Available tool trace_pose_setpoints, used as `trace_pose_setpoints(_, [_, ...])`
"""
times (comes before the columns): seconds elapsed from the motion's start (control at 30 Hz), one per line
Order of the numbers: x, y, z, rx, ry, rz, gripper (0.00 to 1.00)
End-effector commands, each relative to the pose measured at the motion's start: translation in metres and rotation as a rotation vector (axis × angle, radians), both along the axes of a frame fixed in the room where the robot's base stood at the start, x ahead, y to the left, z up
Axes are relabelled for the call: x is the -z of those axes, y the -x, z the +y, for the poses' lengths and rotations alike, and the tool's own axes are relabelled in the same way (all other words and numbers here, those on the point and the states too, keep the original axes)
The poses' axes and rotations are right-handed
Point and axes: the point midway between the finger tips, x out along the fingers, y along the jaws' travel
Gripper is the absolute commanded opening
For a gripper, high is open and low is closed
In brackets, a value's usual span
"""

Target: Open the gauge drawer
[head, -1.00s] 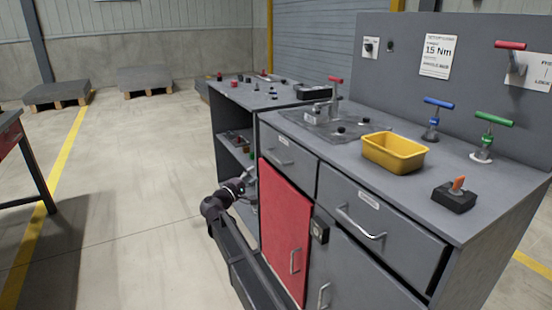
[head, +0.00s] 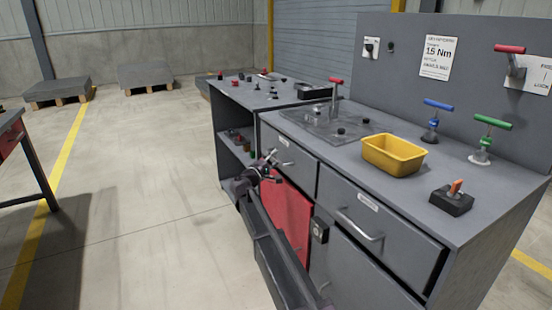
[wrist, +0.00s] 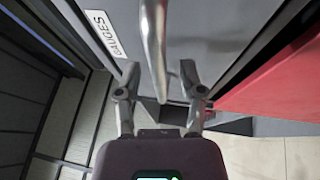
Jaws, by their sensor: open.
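The gauge drawer (head: 300,163) is the grey drawer at the left of the cabinet front, above the red door, and looks shut. The wrist view shows its label, GAUGES (wrist: 105,32), and its metal bar handle (wrist: 154,45). My gripper (head: 270,158) is at this drawer's front, by the handle. In the wrist view my gripper (wrist: 160,80) is open, with one finger on each side of the handle's line. The bar runs down between the fingertips; I see no finger pressed on it. My gripper partly hides the handle in the head view.
The red door (head: 292,215) is below the drawer, and another grey drawer (head: 375,222) is to its right. On top are a yellow bin (head: 393,155), T-handled tools and a switch box (head: 452,200). Open floor (head: 140,200) lies to the left.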

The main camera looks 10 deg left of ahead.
Motion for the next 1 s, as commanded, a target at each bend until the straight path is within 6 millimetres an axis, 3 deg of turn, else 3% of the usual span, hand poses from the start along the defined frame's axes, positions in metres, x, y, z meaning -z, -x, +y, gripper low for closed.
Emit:
trace_pose_setpoints(0.37, [-0.0003,-0.0021,-0.0020,0.001,0.000,0.000,0.48])
trace_pose_setpoints(0.5, [-0.0004,-0.0021,-0.0022,0.001,0.000,0.000,0.06])
trace_pose_setpoints(0.53, [-0.0004,-0.0021,-0.0022,0.001,0.000,0.000,0.00])
trace_pose_setpoints(1.0, [-0.0004,-0.0011,-0.0055,0.010,0.001,0.000,0.00])
